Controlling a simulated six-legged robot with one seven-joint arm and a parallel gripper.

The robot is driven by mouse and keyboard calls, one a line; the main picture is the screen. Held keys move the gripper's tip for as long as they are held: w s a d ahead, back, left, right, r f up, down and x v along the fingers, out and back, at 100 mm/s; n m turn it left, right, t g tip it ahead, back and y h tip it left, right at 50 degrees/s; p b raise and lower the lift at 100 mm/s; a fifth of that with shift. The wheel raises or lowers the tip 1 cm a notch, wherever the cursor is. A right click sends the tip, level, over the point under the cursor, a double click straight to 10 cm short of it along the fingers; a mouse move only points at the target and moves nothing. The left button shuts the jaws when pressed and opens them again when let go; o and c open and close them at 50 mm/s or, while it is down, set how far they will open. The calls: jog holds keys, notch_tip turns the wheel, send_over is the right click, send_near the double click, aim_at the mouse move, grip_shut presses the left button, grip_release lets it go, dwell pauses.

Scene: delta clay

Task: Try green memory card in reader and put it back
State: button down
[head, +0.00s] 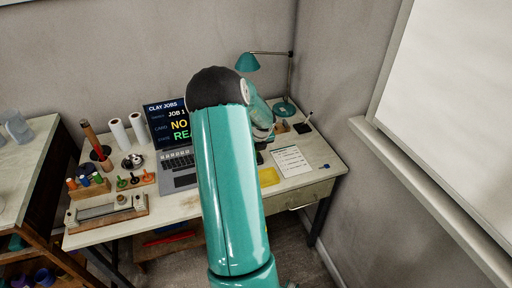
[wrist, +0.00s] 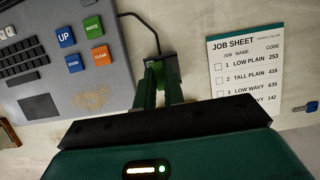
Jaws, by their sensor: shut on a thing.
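My gripper (wrist: 160,82) is shut on a small green card (wrist: 157,72), with only a bit of it showing between the fingers. The fingertips are at a small dark reader (wrist: 168,59) on a black cable beside the laptop. I cannot tell whether the card is in its slot. The laptop (head: 180,170) stands open on the desk; its screen (head: 166,116) shows "CLAY JOBS", "JOB 1" and, partly hidden by my arm, "NO" and "REA". Its keyboard side (wrist: 50,60) has UP, DOWN, WRITE and CLEAR keys.
A job sheet (wrist: 245,65) lies right of the reader, with a blue key-like thing (wrist: 293,102) beyond it. A yellow pad (head: 268,177) is near the front edge. A teal lamp (head: 285,108) stands at the back right. Clay tools (head: 88,183) crowd the left.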

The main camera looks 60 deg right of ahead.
jog(key=shift+f, duration=1.1)
dwell(0.3)
jog(key=c, duration=1.1)
grip_release()
jog(key=shift+r, duration=3.55)
